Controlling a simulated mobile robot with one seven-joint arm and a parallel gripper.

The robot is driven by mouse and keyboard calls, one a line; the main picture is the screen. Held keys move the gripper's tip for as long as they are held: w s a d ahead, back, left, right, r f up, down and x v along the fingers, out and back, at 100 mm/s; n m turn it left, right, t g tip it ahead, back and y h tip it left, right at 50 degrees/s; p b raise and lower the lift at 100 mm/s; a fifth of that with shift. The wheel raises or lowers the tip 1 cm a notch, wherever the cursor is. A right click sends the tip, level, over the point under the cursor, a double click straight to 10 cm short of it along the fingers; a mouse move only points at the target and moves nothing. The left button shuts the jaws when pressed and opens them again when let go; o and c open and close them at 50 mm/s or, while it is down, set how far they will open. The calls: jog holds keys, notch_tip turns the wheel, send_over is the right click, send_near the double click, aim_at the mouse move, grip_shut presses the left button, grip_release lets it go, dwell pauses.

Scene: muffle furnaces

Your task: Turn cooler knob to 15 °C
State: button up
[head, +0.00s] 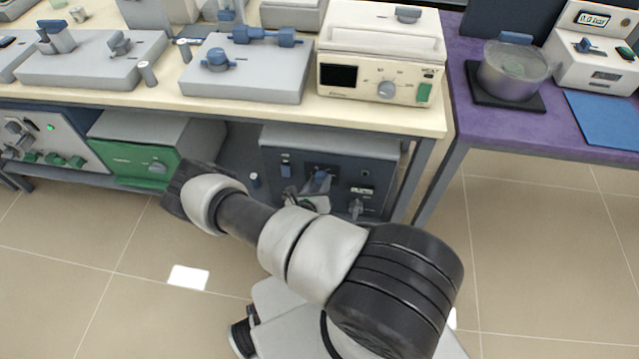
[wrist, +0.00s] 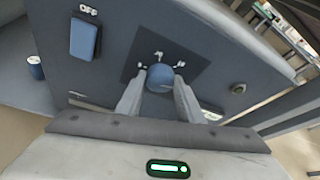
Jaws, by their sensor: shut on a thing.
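The cooler (head: 278,150) is a dark blue-grey box on the low shelf under the bench. Its round blue knob (wrist: 160,77) sits on a dark square plate with small white marks, too small to read. The knob also shows partly in the head view (head: 321,179). My gripper (wrist: 154,86) faces the front panel, with one pale finger on each side of the knob, shut on it. In the head view my arm hides most of the gripper. The knob's pointer setting cannot be made out.
A blue switch (wrist: 85,40) marked OFF is on the same panel, left of the knob. A small round fitting (wrist: 238,90) is to the right. A green-fronted box (head: 130,160) stands left of the cooler. The bench top (head: 200,104) is above; the tiled floor in front is open.

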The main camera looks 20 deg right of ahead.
jog(key=n+b, duration=0.1)
jog(key=n+h+b, duration=0.1)
jog(key=b, duration=0.1)
jog(key=f+n+h+b, duration=0.1)
jog(key=b, duration=0.1)
jog(key=shift+w+a+n+g, duration=0.1)
jog(key=shift+a+n+g, duration=0.2)
jog(key=shift+n, duration=0.1)
jog(key=shift+r+n+h+b, duration=0.1)
jog(key=shift+n+h+b, duration=0.55)
jog(key=shift+n, duration=0.25)
jog(key=shift+n+h, duration=0.45)
jog(key=shift+n, duration=0.45)
jog(key=o, duration=1.1)
jog(key=shift+r, duration=0.1)
jog(key=p+v, duration=0.2)
jog(key=v, duration=1.5)
jog(key=shift+a+p, duration=0.25)
jog(key=shift+p, duration=0.05)
